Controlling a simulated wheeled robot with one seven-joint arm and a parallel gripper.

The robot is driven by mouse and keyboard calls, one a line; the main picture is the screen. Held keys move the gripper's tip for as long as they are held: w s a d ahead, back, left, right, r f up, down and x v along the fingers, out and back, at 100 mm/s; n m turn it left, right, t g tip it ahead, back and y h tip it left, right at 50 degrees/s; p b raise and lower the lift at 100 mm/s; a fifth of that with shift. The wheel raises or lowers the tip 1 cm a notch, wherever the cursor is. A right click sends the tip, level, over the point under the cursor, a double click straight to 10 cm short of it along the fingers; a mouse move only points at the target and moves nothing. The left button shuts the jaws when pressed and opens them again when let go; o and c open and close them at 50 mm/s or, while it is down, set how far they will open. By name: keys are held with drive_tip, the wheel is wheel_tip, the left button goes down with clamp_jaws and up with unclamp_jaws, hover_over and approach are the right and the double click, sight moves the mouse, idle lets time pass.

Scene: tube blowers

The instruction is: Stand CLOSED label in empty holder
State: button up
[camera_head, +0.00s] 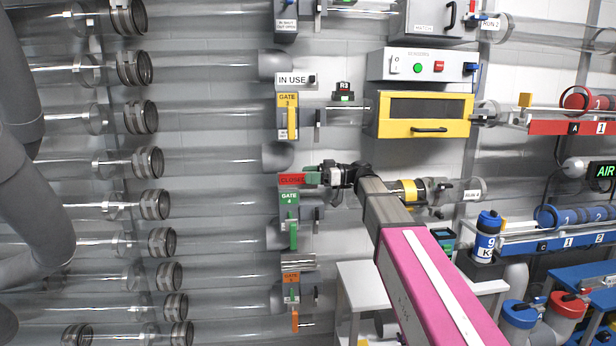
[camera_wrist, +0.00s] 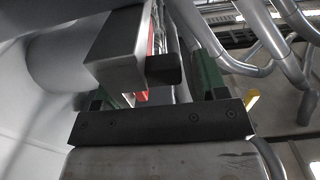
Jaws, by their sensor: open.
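The red CLOSED label (camera_head: 291,179) stands upright above the green GATE 4 plate (camera_head: 289,198) and appears seated in the holder there. The holder is mostly hidden behind the label and gripper in the head view. In the wrist view a grey holder block (camera_wrist: 118,45) shows, with a red strip of the label (camera_wrist: 151,40) along its edge. My gripper (camera_head: 313,177) is at the label's right end, its green-padded fingers apart. In the wrist view my gripper (camera_wrist: 155,85) has one green finger on each side of the red strip; contact is unclear.
A bare metal holder (camera_head: 299,262) sits above the orange gate plate (camera_head: 291,279). The IN USE label (camera_head: 291,78) stands above the yellow GATE 3 plate (camera_head: 287,103). Clear tubes (camera_head: 215,203) fill the left; a yellow-framed box (camera_head: 424,115) is above my arm.

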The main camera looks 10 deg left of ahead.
drive_tip(key=v, duration=1)
drive_tip(key=shift+f, duration=0.25)
drive_tip(key=shift+s+d, duration=0.1)
drive_tip(key=shift+s, duration=0.05)
